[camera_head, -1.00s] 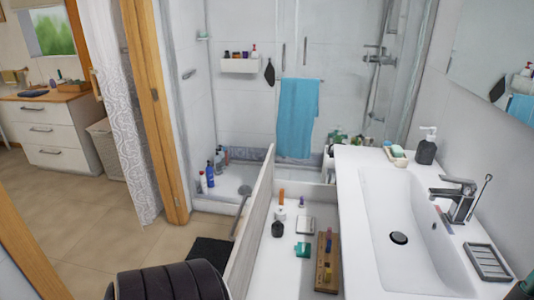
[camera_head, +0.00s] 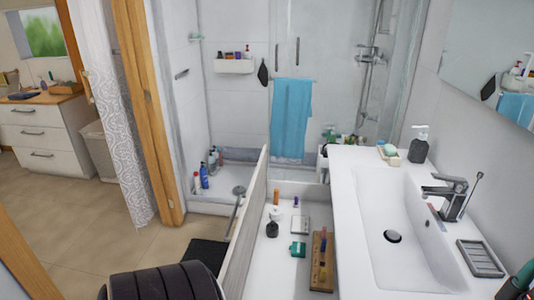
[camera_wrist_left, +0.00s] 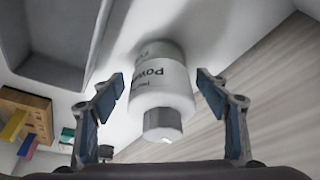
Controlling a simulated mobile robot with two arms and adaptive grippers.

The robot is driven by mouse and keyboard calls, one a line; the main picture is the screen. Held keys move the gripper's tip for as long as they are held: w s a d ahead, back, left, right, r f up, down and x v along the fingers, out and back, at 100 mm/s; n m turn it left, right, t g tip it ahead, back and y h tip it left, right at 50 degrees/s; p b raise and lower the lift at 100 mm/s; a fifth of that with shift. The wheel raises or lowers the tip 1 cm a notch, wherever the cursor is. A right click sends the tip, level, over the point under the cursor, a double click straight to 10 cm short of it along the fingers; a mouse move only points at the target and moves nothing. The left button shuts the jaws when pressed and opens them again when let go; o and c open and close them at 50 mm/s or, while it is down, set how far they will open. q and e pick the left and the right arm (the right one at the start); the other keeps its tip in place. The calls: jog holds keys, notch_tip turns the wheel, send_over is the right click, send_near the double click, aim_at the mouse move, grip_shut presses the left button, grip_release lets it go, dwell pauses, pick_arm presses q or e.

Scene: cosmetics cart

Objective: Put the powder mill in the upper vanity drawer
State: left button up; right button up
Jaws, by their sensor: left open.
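The powder mill (camera_wrist_left: 162,88) is a white jar with dark lettering and a grey faceted knob. In the left wrist view it stands between my left gripper's fingers, knob toward the camera. My left gripper (camera_wrist_left: 162,82) is open, with a gap on each side of the mill. The mill's far end appears to meet a white surface. A wood-grain wall (camera_wrist_left: 255,75) runs to its right. The open vanity drawer (camera_head: 258,205) shows in the head view, with its near end cut off. I cannot pick out the mill or either gripper in the head view.
The drawer holds a wooden organizer (camera_head: 317,278), a teal box (camera_head: 298,249) and several small items. The white sink (camera_head: 385,190) borders it on the right. The wooden organizer also shows in the left wrist view (camera_wrist_left: 38,103).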

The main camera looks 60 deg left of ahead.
pick_arm(q)
jog(key=v, duration=1)
jog(key=shift+d+r+p, duration=0.2)
jog(key=shift+r+p, duration=0.1)
jog(key=shift+p, duration=0.1)
